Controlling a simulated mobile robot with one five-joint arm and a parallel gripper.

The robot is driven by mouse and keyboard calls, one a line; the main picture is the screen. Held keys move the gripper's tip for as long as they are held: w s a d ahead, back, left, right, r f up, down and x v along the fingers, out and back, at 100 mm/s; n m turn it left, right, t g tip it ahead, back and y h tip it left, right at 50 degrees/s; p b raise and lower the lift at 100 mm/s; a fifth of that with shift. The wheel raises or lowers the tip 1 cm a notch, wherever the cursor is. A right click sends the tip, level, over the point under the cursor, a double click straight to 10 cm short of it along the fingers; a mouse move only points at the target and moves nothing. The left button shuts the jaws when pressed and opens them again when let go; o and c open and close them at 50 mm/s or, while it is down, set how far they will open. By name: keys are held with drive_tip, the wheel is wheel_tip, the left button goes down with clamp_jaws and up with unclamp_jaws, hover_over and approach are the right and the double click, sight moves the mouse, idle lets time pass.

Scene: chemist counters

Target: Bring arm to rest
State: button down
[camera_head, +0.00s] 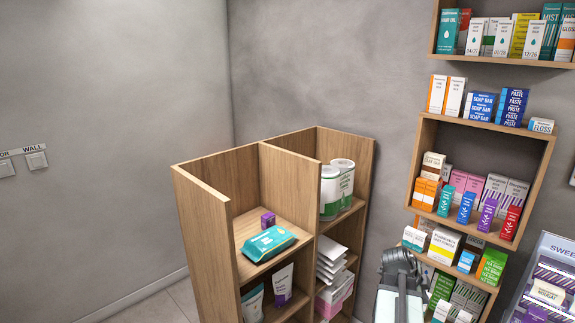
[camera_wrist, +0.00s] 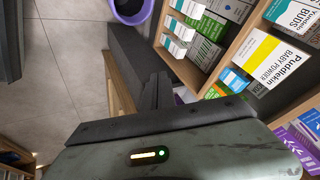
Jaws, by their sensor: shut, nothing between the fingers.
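My gripper (camera_wrist: 157,88) shows as dark fingers in the middle of the wrist view. The fingers are together with nothing held between them. They are close to a wooden shelf with boxes, and I cannot tell the exact gap. In the head view my arm (camera_head: 398,275) stands at the bottom, between the wooden shelf unit and the wall shelves. The fingers cannot be made out clearly there.
A wooden shelf unit (camera_head: 194,210) holds a teal wipes pack (camera_head: 269,243), white rolls (camera_head: 337,186) and tubes. Wall shelves (camera_head: 484,128) full of boxes stand at right. A sweets display (camera_head: 547,280) is at lower right. A purple bin (camera_wrist: 131,10) stands on open tiled floor (camera_wrist: 80,60).

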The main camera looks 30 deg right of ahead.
drive_tip(key=w+a+f+n+t+y, duration=0.1)
drive_tip(key=w+a+n, duration=0.3)
drive_tip(key=w+a, duration=0.7)
drive_tip(key=w+a+f+n+t+y, duration=0.1)
drive_tip(key=w+a+n+t, duration=0.15)
drive_tip(key=w+a, duration=0.8)
drive_tip(key=s+a+f+n+g+y, duration=0.1)
drive_tip(key=s+a+n+y, duration=0.1)
drive_tip(key=a+n, duration=0.8)
drive_tip(key=s+a+f+n+g+y, duration=0.1)
drive_tip(key=s+a+n+y, duration=0.2)
drive_tip(key=a+n, duration=0.8)
drive_tip(key=s+a, duration=0.1)
drive_tip(key=a, duration=0.9)
drive_tip(key=shift+a+f, duration=0.2)
drive_tip(key=shift+f, duration=0.05)
